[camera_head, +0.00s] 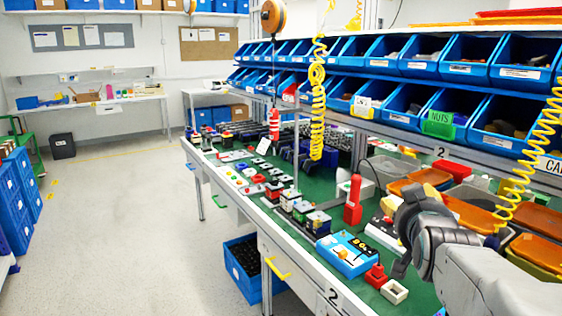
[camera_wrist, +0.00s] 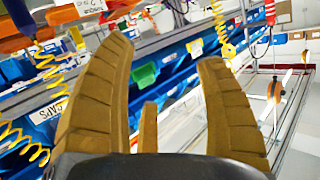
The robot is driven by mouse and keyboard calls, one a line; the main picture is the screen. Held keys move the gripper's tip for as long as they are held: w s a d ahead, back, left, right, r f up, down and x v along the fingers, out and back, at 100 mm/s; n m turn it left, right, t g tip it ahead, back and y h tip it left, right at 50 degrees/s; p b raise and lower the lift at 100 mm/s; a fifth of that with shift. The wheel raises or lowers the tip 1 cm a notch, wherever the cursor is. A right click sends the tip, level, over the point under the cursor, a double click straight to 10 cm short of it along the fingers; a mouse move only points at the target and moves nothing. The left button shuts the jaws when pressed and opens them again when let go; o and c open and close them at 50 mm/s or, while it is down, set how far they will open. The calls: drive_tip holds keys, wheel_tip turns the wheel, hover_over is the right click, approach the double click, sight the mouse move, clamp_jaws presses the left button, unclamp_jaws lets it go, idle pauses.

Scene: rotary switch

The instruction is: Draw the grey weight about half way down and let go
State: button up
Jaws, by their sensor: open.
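I cannot pick out a grey weight for certain in either view. A round orange-and-grey reel (camera_head: 273,16) hangs at the top of the head view. A thin cord runs down from it to a red hand tool (camera_head: 274,124).
The green bench (camera_head: 310,262) carries a blue control box (camera_head: 346,254), a small red block (camera_head: 376,276) and several switches. Rows of blue bins (camera_head: 461,60) stand behind. Yellow coiled hoses (camera_head: 317,100) hang over the bench. The floor (camera_head: 120,230) at left is mostly clear.

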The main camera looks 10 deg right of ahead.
drive_tip(key=s+a+f+n+g+y+p, duration=0.2)
drive_tip(key=s+a+y+p, duration=0.15)
drive_tip(key=a, duration=0.35)
drive_tip(key=s+a+f+n+g+y+p, duration=0.2)
drive_tip(key=s+a, duration=0.2)
drive_tip(key=a, duration=0.2)
drive_tip(key=s+a+f+n+g+p, duration=0.1)
drive_tip(key=s+a+g+p, duration=0.1)
drive_tip(key=s, duration=0.4)
drive_tip(key=s+a+f+n+g+y+p, duration=0.1)
drive_tip(key=s+a+f+g+p, duration=0.1)
drive_tip(key=s+a, duration=0.3)
drive_tip(key=shift+s+f+n+g+p, duration=0.3)
drive_tip(key=shift+s+g+p, duration=0.25)
drive_tip(key=shift+s+g, duration=0.35)
drive_tip(key=shift+w+r+y, duration=0.1)
drive_tip(key=shift+y, duration=0.15)
